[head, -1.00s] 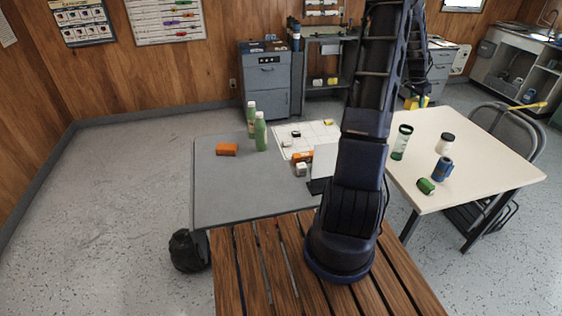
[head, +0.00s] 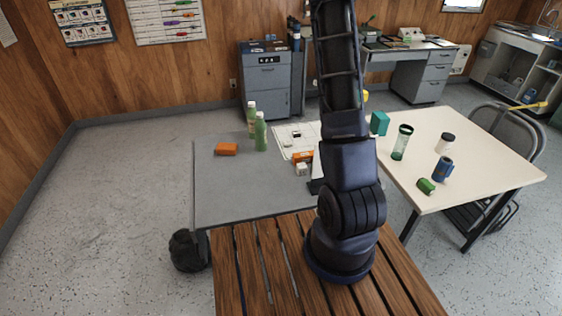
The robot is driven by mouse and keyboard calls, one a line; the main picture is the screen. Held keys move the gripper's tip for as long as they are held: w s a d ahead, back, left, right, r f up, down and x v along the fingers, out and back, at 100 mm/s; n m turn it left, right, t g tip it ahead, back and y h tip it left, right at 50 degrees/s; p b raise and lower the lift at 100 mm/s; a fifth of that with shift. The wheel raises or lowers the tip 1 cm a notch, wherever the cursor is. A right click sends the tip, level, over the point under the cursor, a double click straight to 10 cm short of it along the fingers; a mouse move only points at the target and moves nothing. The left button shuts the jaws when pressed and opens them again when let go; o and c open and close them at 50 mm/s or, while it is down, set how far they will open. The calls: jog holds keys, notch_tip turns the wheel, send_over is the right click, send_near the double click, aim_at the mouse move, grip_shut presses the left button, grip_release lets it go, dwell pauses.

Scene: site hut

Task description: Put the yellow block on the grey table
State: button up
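The grey table (head: 245,190) stands ahead of me, left of centre, with its left and front parts bare. A small yellow patch, which I take as the yellow block (head: 365,96), shows just right of my upright arm, beyond the tables' far edges. The rest of it is hidden behind the arm. My gripper is also hidden behind the arm. The yellow patch has moved along with the arm, as a thing held in the gripper would.
On the grey table are an orange block (head: 226,149), two green bottles (head: 260,132), a white sheet (head: 290,134) and small items beside my arm.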

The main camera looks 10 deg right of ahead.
jog(key=w+a, duration=0.2)
jog(key=a, duration=1.6)
jog(key=m+g, duration=0.1)
jog(key=m, duration=0.3)
send_over(240, 183)
jog(key=a, duration=0.1)
notch_tip(240, 183, down, 3)
jog(key=f, duration=2)
jog(key=shift+w+a+f, duration=0.1)
jog(key=shift+w+a, duration=0.05)
jog(key=shift+w, duration=0.1)
jog(key=o, duration=0.6)
jog(key=shift+f, duration=0.1)
jog(key=o, duration=0.5)
jog(key=shift+c, duration=0.2)
